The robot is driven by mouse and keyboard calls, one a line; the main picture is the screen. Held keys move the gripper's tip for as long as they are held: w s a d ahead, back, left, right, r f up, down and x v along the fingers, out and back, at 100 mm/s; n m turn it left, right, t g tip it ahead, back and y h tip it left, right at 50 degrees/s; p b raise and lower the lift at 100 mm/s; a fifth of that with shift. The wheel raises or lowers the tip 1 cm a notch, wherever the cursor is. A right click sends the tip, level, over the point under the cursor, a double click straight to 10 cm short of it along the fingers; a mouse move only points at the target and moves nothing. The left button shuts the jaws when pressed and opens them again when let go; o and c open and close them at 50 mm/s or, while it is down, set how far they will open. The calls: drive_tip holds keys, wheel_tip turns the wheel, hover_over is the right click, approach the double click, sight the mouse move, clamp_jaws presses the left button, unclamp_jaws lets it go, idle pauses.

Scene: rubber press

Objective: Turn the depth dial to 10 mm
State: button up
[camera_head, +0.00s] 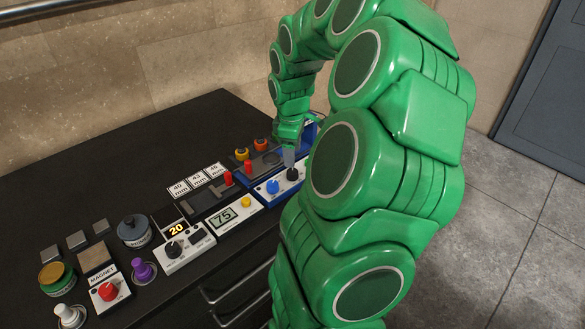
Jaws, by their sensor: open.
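My green arm reaches down from the upper right. My gripper (290,158) points down at a black dial (292,175) on a white and blue panel (283,189). Its fingers are open, with the tips at or just above this dial; I cannot tell if they touch it. Any scale or pointer on the dial is too small to read. A second black dial (173,248) sits on a white box under a yellow display (176,229) reading 20. No label shows clearly which of the two is the depth dial. My arm hides the panel's right side.
A blue knob (272,186) stands left of the gripper. A box with a 75 display (222,215), red levers (227,178), white cards (198,181) and a magnet box (109,293) share the black worktop (60,205). The worktop's back left is clear.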

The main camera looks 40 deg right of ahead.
sight(293, 171)
wheel_tip(293, 171, down, 7)
drive_tip(key=shift+w+d+r, duration=0.1)
drive_tip(key=shift+d, duration=0.05)
idle(0.4)
drive_tip(key=c, duration=1)
drive_tip(key=shift+c, duration=0.2)
